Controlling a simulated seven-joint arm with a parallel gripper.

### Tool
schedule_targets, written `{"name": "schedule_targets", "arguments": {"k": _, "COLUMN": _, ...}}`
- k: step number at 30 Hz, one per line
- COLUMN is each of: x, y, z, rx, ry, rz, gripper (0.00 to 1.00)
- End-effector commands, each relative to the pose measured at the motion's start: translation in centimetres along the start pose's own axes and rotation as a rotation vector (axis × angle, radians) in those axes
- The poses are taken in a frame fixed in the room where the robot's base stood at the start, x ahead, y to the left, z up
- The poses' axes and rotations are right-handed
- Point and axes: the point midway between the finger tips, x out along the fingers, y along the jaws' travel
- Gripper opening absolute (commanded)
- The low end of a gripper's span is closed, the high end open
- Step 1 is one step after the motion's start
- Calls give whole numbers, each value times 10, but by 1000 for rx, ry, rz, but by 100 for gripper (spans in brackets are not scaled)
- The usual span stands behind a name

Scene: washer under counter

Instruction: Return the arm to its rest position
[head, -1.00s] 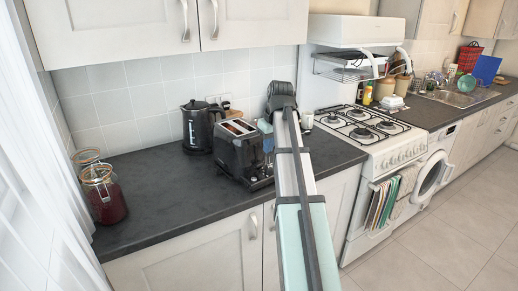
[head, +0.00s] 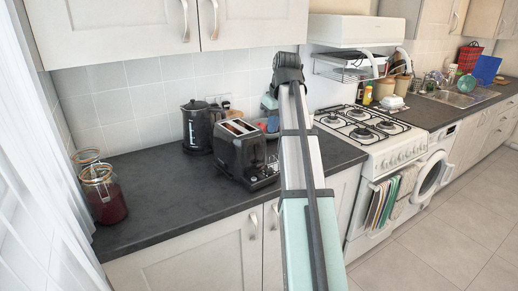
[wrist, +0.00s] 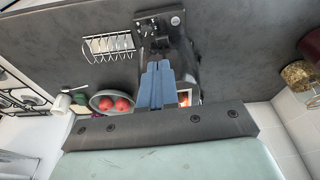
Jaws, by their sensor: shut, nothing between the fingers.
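My gripper (wrist: 157,65) shows in the wrist view with its two blue fingers together and nothing between them. The fingers are in front of the black toaster (wrist: 181,70) in that view. In the head view my arm reaches up from the bottom edge, and its far end is raised in front of the wall tiles, above the counter. The gripper there is mostly hidden behind the arm; a pale teal part shows just left of it. The toaster (head: 240,158) stands on the dark counter (head: 170,205), left of the arm.
Wall cabinets (head: 165,22) hang above. The stove (head: 370,130) is to the right. The wrist view shows a bowl of red fruit (wrist: 115,102), a wire rack (wrist: 109,46) and a white mug (wrist: 59,104).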

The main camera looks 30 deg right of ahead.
Motion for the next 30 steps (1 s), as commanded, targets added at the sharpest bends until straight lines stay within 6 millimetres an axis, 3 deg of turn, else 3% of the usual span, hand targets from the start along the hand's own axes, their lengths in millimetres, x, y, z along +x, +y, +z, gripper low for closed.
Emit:
{"name": "schedule_targets", "arguments": {"k": 9, "x": 2, "y": -1, "z": 0, "rx": 1, "ry": -1, "rz": 1, "gripper": 0}}
{"name": "schedule_targets", "arguments": {"k": 13, "x": 21, "y": -6, "z": 5, "rx": 21, "ry": -15, "rz": 14, "gripper": 0}}
{"name": "schedule_targets", "arguments": {"k": 20, "x": 102, "y": -31, "z": 29, "rx": 117, "ry": -71, "rz": 97, "gripper": 0}}
{"name": "schedule_targets", "arguments": {"k": 30, "x": 216, "y": -67, "z": 80, "rx": 299, "ry": -136, "rz": 244, "gripper": 0}}
